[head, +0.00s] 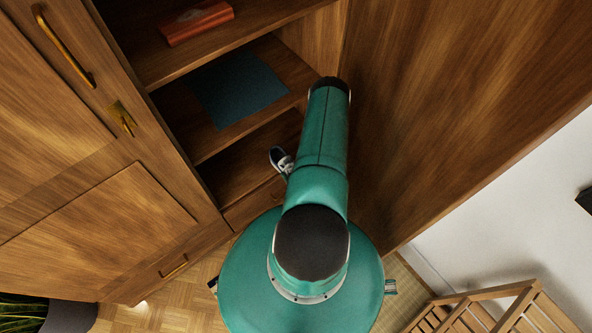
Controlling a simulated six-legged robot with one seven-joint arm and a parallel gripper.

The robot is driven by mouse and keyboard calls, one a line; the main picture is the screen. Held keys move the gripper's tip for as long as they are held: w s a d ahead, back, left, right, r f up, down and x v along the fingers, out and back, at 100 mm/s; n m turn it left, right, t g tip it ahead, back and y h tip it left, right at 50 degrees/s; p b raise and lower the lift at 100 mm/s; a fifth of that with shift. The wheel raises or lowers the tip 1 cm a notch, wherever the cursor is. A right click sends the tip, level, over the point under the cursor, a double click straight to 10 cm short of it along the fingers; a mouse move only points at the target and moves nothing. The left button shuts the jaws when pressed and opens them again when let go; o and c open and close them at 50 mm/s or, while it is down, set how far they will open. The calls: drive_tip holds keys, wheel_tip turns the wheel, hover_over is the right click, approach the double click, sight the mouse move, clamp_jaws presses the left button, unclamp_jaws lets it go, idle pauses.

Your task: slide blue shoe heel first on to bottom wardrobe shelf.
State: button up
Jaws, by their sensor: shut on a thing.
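A dark blue shoe with white parts (281,160) shows in the head view just left of my arm, at the opening of the low wardrobe compartment. Only part of it is visible; my green arm covers the rest. The bottom wardrobe shelf (235,178) is the dark wooden board behind and left of the shoe. I cannot tell whether the shoe touches it. My gripper is hidden behind my own arm, so its hold on the shoe cannot be seen.
Above is a shelf with a blue-grey mat (238,88), and higher a shelf with a reddish box (195,22). An open wardrobe door (440,110) stands close on the right; a closed door (95,225) is left. A wooden slatted piece (500,305) and a plant (22,312) are on the floor.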

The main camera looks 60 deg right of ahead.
sight(286, 166)
drive_tip(key=shift+w+a+r, duration=0.1)
drive_tip(key=shift+w, duration=0.15)
drive_tip(key=shift+w+d, duration=0.2)
drive_tip(key=shift+w, duration=0.15)
drive_tip(key=shift+w+d+f, duration=0.1)
drive_tip(key=shift+w+d, duration=0.05)
drive_tip(key=shift+w, duration=0.6)
drive_tip(key=shift+w+d+f, duration=0.1)
drive_tip(key=shift+w+d, duration=0.05)
drive_tip(key=shift+w, duration=0.55)
drive_tip(key=shift+w+d+f, duration=0.1)
drive_tip(key=shift+w+d, duration=0.6)
drive_tip(key=shift+w, duration=1.45)
drive_tip(key=shift+w+d+f, duration=0.15)
drive_tip(key=shift+w+d, duration=0.55)
drive_tip(key=shift+w, duration=1.4)
drive_tip(key=shift+w+d+f, duration=0.1)
drive_tip(key=shift+w+d, duration=0.6)
drive_tip(key=shift+w, duration=1.45)
drive_tip(key=shift+x, duration=2.2)
drive_tip(key=shift+a+f, duration=0.1)
drive_tip(key=o, duration=1.3)
drive_tip(key=shift+s, duration=0.1)
